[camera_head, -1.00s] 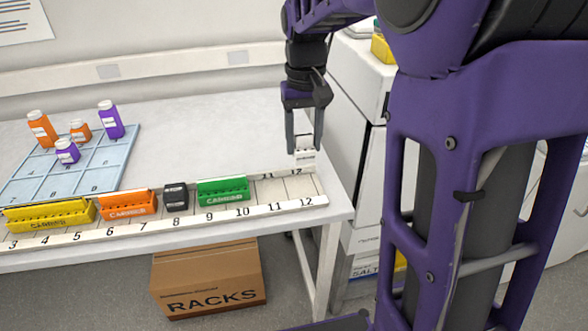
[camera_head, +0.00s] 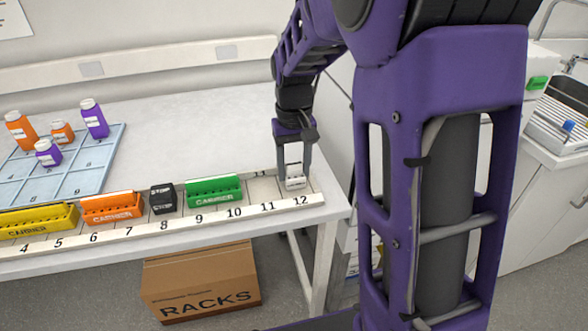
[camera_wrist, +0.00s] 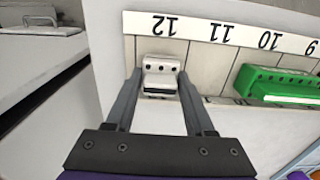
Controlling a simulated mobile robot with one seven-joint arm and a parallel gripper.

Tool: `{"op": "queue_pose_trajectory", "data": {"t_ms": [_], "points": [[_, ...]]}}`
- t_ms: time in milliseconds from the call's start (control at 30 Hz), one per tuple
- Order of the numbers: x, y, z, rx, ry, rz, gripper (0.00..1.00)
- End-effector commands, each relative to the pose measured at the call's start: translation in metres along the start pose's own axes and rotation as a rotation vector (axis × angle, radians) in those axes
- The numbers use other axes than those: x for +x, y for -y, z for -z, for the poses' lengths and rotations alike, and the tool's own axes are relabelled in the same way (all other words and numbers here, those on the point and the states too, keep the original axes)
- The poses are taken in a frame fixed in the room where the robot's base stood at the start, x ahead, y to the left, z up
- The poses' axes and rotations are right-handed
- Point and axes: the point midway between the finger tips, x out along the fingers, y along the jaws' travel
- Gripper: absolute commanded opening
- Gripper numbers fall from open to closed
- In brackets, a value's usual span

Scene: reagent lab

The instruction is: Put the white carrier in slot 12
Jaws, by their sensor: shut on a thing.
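The white carrier (camera_head: 295,183) is a small white block with a row of dark holes on top, seen in the wrist view (camera_wrist: 161,74). My gripper (camera_head: 293,172) points down with its fingers on either side of the carrier and is shut on it. The carrier is at slot 12 of the numbered rail (camera_head: 262,190), in line with the printed 12 in the wrist view. It appears upright. Whether its underside touches the slot floor cannot be told.
A green carrier (camera_head: 214,191) fills slots 9 and 10, with slot 11 clear beside it. A black block (camera_head: 163,199), an orange carrier (camera_head: 111,208) and a yellow carrier (camera_head: 38,221) stand farther left. Bottles stand on a blue grid mat (camera_head: 72,170). The table's right edge is close.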

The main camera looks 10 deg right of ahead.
Motion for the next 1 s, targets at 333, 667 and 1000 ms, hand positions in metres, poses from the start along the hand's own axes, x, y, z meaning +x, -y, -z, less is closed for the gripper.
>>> {"op": "queue_pose_trajectory", "data": {"t_ms": [333,667,1000], "points": [[0.004,0.000,0.000,0.000,0.000,0.000,0.00],[0.003,0.000,0.000,0.000,0.000,0.000,0.84],[-0.021,0.000,0.001,0.000,-0.004,0.001,0.84]]}}
